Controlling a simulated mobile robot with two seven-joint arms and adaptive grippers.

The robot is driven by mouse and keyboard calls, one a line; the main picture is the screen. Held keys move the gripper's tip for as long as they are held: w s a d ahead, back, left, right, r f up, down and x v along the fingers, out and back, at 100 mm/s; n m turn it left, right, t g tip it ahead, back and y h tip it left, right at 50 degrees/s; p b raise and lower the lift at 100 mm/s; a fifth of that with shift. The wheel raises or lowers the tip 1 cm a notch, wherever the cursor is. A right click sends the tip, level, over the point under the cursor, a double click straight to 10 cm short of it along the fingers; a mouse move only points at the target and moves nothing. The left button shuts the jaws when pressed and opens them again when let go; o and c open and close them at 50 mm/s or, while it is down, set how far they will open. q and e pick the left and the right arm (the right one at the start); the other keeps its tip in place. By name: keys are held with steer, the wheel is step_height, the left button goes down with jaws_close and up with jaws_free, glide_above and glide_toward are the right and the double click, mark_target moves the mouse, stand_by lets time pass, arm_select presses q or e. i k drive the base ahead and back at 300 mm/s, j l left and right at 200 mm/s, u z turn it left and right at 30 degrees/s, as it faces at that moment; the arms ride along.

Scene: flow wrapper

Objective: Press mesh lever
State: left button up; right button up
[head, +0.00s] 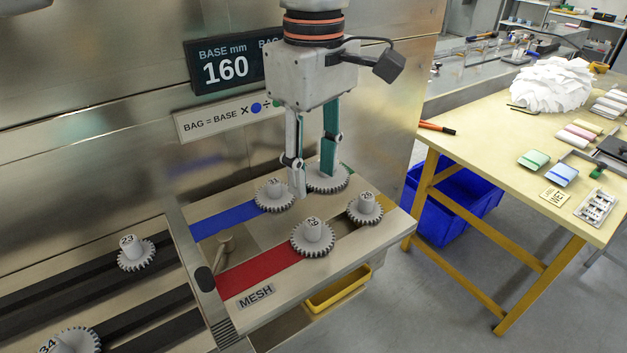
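A short metal lever (225,243) with a rounded knob stands on the machine's gear plate, between the blue strip and the red strip. The MESH label (256,296) is on the front edge of the plate, below the red strip. My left gripper (312,186) points down over the back of the plate, to the right of the lever and apart from it. Its fingers are spread, one beside the gear marked 31 (273,196) and one over a rear gear (328,181) that it partly hides. I cannot tell if they touch the gears. My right gripper is not in view.
A gear marked 29 (313,238) sits at the red strip's end, and one marked 26 (365,209) is further right. The gear marked 23 (136,253) is on dark rails at left. A display reading 160 (226,69) hangs behind. A yellow table (470,150) stands right.

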mark_target(204, 276)
steer(key=k, duration=1)
